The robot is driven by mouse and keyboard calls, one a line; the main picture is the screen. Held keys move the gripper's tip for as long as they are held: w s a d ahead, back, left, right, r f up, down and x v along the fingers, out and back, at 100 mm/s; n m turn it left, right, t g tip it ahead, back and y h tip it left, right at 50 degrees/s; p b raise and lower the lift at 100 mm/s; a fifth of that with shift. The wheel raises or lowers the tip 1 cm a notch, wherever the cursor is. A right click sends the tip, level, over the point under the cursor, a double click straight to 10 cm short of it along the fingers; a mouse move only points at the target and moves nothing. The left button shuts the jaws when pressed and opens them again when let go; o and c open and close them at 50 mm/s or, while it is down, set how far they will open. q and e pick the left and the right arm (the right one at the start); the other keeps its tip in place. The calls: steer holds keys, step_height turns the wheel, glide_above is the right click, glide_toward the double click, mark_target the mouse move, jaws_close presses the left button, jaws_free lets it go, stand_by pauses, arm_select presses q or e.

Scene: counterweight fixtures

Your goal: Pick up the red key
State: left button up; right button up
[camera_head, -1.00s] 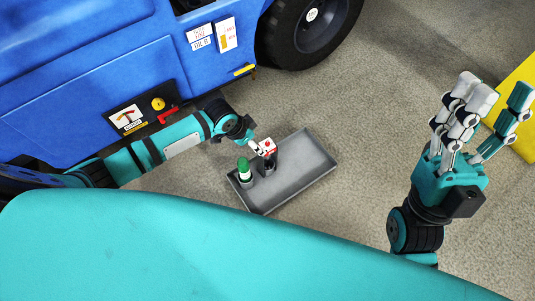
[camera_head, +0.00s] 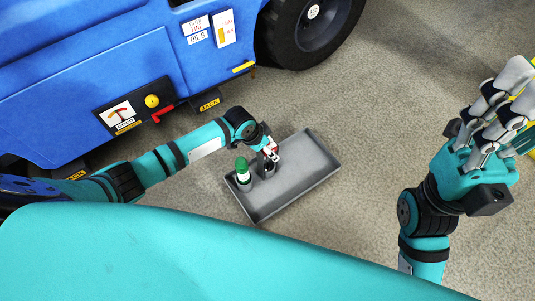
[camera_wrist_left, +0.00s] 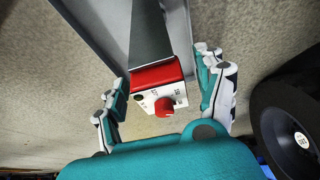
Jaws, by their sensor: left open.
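The red key (camera_wrist_left: 155,88) shows in the left wrist view as a red block with a white printed face and a round red knob. It stands at the end of a dark post or holder. My left gripper (camera_wrist_left: 165,88) is open, with its fingers on either side of the key and gaps between. In the head view my left gripper (camera_head: 268,150) is above the tray and partly covers the key (camera_head: 272,151). My right gripper (camera_head: 512,108) is open and empty, far to the right of the tray.
A grey tray (camera_head: 305,172) lies on the floor. A white piece with a green top (camera_head: 243,171) stands in a holder at its left end. A blue vehicle (camera_head: 70,75) with a black wheel (camera_head: 312,30) stands behind. The tray's right part is clear.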

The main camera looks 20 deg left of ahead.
arm_select(q)
steer(key=c, duration=1.5)
jaws_close()
